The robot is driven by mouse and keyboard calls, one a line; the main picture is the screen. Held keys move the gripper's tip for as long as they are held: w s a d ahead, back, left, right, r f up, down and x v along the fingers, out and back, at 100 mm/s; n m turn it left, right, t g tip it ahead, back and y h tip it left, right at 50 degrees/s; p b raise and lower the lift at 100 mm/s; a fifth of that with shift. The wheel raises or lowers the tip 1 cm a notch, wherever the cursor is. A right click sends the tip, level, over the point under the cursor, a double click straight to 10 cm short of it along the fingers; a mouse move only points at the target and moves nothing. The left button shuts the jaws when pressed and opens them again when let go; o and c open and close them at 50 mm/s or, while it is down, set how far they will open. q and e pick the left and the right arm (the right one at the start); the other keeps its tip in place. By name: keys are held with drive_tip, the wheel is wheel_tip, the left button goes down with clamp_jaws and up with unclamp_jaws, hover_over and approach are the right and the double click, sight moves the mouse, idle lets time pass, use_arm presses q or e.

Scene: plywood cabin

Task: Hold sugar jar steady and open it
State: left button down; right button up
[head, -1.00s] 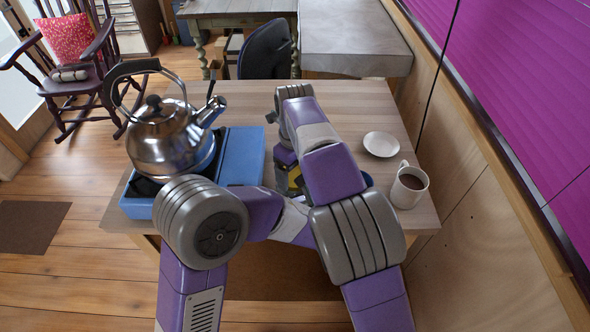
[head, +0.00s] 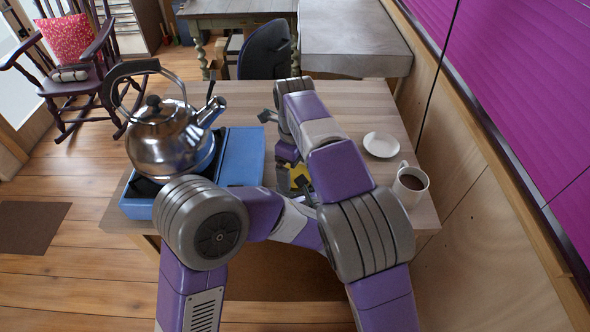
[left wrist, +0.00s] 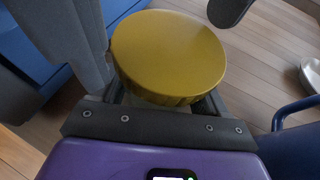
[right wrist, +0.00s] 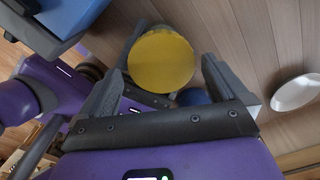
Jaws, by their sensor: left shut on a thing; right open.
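The sugar jar shows mainly as its round yellow lid (left wrist: 168,55), which is on top; its body is mostly hidden. In the left wrist view my left gripper (left wrist: 160,98) is shut on the jar below the lid. In the right wrist view the lid (right wrist: 161,62) lies between the spread fingers of my right gripper (right wrist: 165,75), which is open. Gaps show between the fingers and the lid. In the head view the yellow lid (head: 300,172) is partly covered by my right arm and gripper (head: 293,178).
A steel kettle (head: 165,140) stands on a blue stove (head: 240,160) left of the jar. A white saucer (head: 381,144) and a white mug of dark liquid (head: 410,184) are at the right. A blue object (left wrist: 298,135) is close beside the jar. The table's far part is clear.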

drive_tip(key=shift+r, duration=1.5)
use_arm(q)
unclamp_jaws()
drive_tip(key=shift+s, duration=0.1)
